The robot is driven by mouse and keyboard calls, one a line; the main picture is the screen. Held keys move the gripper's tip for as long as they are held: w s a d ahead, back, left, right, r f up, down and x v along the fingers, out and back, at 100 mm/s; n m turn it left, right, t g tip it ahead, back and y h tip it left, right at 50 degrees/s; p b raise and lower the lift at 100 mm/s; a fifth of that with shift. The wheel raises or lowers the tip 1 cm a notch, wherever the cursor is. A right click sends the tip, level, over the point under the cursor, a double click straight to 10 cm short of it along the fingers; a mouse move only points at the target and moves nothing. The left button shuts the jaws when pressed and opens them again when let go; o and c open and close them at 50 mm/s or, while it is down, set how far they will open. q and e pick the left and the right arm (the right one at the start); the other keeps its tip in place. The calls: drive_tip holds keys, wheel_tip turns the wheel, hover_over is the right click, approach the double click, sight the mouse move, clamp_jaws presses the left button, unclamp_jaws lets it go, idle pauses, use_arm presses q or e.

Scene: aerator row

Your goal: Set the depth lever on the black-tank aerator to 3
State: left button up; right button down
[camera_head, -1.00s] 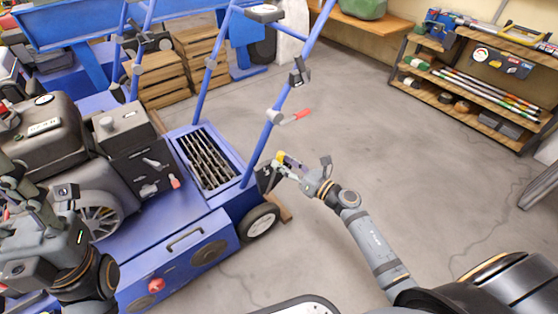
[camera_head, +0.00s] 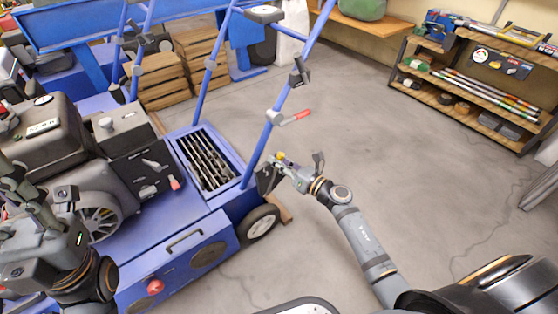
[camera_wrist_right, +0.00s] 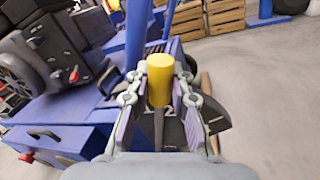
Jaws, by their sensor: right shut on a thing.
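The blue aerator with a dark engine and tank (camera_head: 150,235) fills the left of the head view. Its depth lever has a yellow knob (camera_wrist_right: 160,80) on a dark shaft, beside a dark plate (camera_wrist_right: 172,130) with a partly hidden number that looks like a 2. My right gripper (camera_head: 280,163) is at the lever beside the aerator's right upright. In the right wrist view, its fingers (camera_wrist_right: 160,88) are on both sides of the knob and shut on it. The lever's exact notch is hidden. My left gripper (camera_head: 20,190) is at the left edge, its fingers unclear.
A red-tipped lever (camera_head: 296,117) sticks out from the blue handle frame above my right gripper. A black wheel (camera_head: 259,222) is below it. Wooden crates (camera_head: 160,80) stand behind. Shelves (camera_head: 470,95) stand at the far right. The floor between is clear.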

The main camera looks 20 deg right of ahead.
drive_tip(key=shift+f, duration=0.1)
drive_tip(key=d+f+m+b, duration=0.1)
drive_tip(key=d+m, duration=0.1)
drive_tip(key=w+d+f+m+t+b, duration=0.1)
drive_tip(key=d+m+b, duration=0.1)
drive_tip(key=shift+w+f, duration=0.2)
drive_tip(key=c, duration=1.2)
unclamp_jaws()
drive_tip(key=shift+o, duration=0.2)
drive_tip(key=r+v, duration=0.1)
drive_tip(key=v, duration=1.1)
drive_tip(key=shift+f, duration=0.45)
drive_tip(key=shift+d, duration=0.1)
